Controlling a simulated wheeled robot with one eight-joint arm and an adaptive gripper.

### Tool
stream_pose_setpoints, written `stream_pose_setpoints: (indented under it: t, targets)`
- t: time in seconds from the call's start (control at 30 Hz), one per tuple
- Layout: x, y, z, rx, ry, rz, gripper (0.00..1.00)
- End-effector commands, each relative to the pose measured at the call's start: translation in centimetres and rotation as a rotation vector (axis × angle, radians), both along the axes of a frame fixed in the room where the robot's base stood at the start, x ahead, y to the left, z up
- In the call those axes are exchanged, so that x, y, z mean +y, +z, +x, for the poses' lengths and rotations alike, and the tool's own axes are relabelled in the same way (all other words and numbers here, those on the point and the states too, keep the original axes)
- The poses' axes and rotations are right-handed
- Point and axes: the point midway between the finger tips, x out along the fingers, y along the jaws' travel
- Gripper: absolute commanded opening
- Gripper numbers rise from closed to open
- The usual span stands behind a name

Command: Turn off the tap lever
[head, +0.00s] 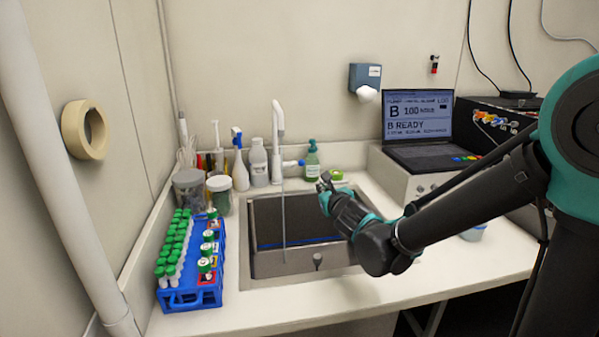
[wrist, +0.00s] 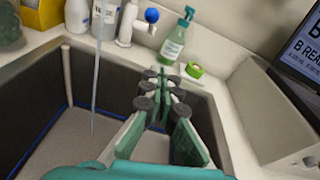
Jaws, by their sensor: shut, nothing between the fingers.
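The white tap (head: 278,125) stands behind the sink, and a thin stream of water (head: 284,215) runs from its spout. The tap lever (head: 293,163) has a blue end and sticks out to the right of the tap's base. In the wrist view the blue end of the lever (wrist: 152,15) is at the top, beyond the fingertips. My gripper (head: 324,183) is over the right back part of the sink, right of and nearer than the lever, apart from it. In the wrist view my gripper (wrist: 162,86) is shut and empty.
The dark sink (head: 345,256) lies below my gripper. A green soap bottle (head: 312,160) stands right of the lever, with a green tape roll (head: 337,174) beside it. White bottles (head: 259,163) stand left of the tap. A blue tube rack (head: 208,297) is at the left, a laptop (head: 418,125) at the right.

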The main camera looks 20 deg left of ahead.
Motion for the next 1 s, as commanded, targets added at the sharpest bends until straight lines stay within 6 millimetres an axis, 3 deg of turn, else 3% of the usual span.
stream_pose_setpoints:
  t: [0.1, 0.27, 0.83, 1.0]
  targets:
    - [1.3, -0.8, -1.1, 0.020, 0.015, -0.020, 0.00]
    - [2.0, -1.1, -0.6, 0.025, 0.016, -0.025, 0.00]
    - [7.0, -3.0, 7.0, 0.024, 0.015, -0.024, 0.00]
    - [7.9, -0.8, 7.5, 0.023, 0.016, -0.024, 0.00]
